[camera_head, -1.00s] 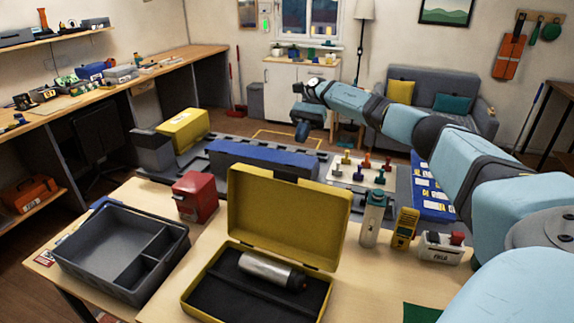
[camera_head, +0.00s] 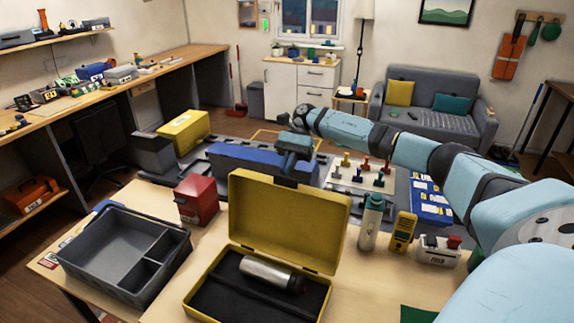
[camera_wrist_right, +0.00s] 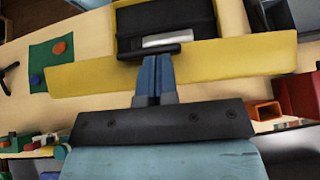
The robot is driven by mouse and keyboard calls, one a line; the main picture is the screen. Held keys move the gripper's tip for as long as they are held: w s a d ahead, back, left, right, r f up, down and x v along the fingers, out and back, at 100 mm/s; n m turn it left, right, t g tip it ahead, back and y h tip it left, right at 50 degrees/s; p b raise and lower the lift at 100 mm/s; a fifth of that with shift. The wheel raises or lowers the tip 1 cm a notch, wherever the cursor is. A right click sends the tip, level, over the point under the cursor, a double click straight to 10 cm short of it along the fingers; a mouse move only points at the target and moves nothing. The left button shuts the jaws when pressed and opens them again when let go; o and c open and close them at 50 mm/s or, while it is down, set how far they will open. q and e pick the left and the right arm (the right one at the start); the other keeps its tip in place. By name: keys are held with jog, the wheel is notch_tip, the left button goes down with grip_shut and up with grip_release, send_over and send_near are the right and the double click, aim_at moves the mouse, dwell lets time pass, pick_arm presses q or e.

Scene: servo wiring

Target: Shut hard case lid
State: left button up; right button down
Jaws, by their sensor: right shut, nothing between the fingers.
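The yellow hard case (camera_head: 190,306) stands on the table with its lid (camera_head: 288,222) raised, tilted back a little. A silver cylinder with a dark end (camera_head: 268,273) lies in its dark interior. My right gripper (camera_head: 289,168) is just behind the lid's top edge, near the dark piece at the middle of that edge. In the right wrist view the blue fingers (camera_wrist_right: 153,68) are together and empty, against or very close to the lid (camera_wrist_right: 225,62); contact is unclear. The cylinder also shows there (camera_wrist_right: 166,41). My left gripper is not in view.
A grey divided tray (camera_head: 95,275) is left of the case, and a red box (camera_head: 196,200) is behind it. A bottle (camera_head: 371,222), a yellow meter (camera_head: 402,233) and a white box with a red top (camera_head: 440,250) stand to the right.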

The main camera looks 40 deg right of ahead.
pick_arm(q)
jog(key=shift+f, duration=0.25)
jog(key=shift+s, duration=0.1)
pick_arm(e)
jog(key=shift+a, duration=0.1)
jog(key=shift+s+a+r+b, duration=0.1)
jog(key=shift+s+a+b, duration=0.2)
jog(key=shift+a, duration=0.2)
jog(key=s+a+f+t+h+b, duration=0.15)
jog(key=s+a+b, duration=0.3)
jog(key=a, duration=0.55)
jog(key=s+a+f+h+b, duration=0.1)
jog(key=s+a+h+b, duration=0.25)
jog(key=a+b, duration=0.4)
pick_arm(q)
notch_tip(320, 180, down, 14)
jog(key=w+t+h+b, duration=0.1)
jog(key=b, duration=1.4)
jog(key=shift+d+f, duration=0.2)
pick_arm(e)
jog(key=a+r+x, duration=0.1)
jog(key=a+x, duration=0.1)
jog(key=x, duration=0.9)
jog(key=a+r+x, duration=0.1)
jog(key=a+x, duration=0.1)
jog(key=x, duration=0.9)
jog(key=shift+a+t+h, duration=0.2)
jog(key=shift+t+h, duration=0.2)
jog(key=shift+t, duration=0.05)
jog(key=shift+s, duration=0.15)
